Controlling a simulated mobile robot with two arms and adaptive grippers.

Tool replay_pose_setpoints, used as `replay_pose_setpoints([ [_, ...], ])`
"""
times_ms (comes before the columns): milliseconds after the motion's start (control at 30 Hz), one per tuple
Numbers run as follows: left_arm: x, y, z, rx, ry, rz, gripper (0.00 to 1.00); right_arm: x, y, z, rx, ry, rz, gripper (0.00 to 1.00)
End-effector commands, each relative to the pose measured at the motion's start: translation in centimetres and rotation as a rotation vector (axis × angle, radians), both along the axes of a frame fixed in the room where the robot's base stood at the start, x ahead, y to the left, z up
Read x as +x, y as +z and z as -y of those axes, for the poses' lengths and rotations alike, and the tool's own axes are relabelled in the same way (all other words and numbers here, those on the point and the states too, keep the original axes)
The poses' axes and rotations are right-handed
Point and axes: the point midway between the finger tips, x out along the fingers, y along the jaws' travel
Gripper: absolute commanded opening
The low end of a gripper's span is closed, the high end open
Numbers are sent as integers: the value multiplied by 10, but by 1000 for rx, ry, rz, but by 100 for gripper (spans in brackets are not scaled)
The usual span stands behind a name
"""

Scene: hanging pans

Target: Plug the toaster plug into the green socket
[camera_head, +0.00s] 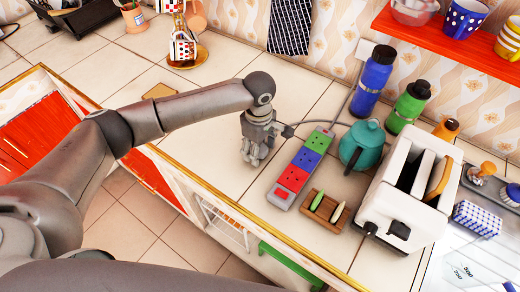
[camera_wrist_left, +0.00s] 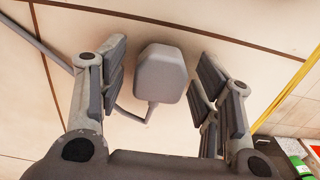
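The power strip (camera_head: 304,166) lies on the tiled counter, with a green socket (camera_head: 319,141) at its far end, then blue and red sockets. The white toaster (camera_head: 408,190) stands to the right. My left gripper (camera_head: 256,155) is over the counter just left of the strip, pointing down. In the left wrist view, a grey plug (camera_wrist_left: 160,73) with a grey cable lies between the open fingers of my left gripper (camera_wrist_left: 160,80), with gaps on both sides. In the head view the plug is mostly hidden or hard to make out by the gripper. My right gripper is not in view.
A teal teapot (camera_head: 362,145), a blue bottle (camera_head: 373,81) and a green bottle (camera_head: 408,107) stand behind the strip. The counter left of my gripper is fairly clear. Its front edge is close.

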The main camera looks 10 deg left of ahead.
Motion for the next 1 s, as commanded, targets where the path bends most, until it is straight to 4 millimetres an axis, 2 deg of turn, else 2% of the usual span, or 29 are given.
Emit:
replay_pose_setpoints([
  [33, 0, 0, 0, 0, 0, 0, 48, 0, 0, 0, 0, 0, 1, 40],
  [300, 0, 0, 0, 0, 0, 0, 16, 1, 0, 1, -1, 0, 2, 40],
  [700, 1, 7, 0, -2, 0, 1, 16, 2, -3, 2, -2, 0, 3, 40],
  [867, 2, 26, 1, -4, 0, 5, 16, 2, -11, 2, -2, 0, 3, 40],
  [1000, -13, 48, -6, -3, -1, 1, 16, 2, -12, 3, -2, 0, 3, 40],
])
